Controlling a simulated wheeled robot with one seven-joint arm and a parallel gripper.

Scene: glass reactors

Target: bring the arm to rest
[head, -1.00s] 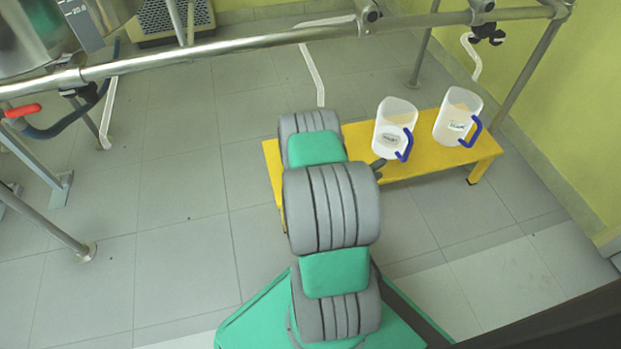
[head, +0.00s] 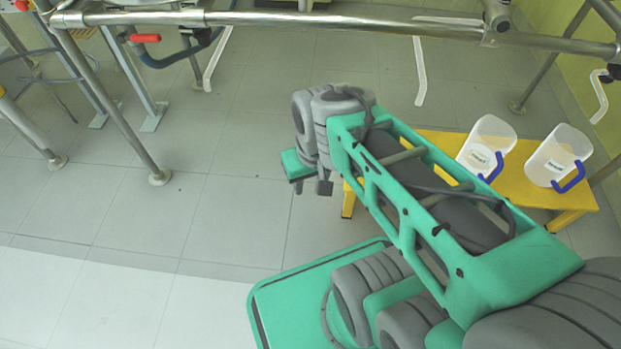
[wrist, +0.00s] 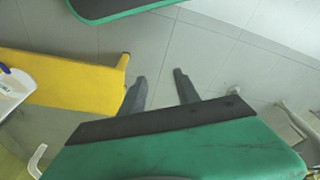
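My gripper (wrist: 160,75) shows its two dark fingers apart in the wrist view, with only grey floor tiles between them. It is open and empty. In the head view my gripper (head: 311,188) hangs at the end of my bent green and grey arm, pointing down, to the left of the yellow bench (head: 450,145). My forearm covers part of the bench. Nothing is touching the fingers.
A metal pipe frame (head: 340,22) with white hanging levers crosses the back. A red-handled valve (head: 146,38) is at upper left.

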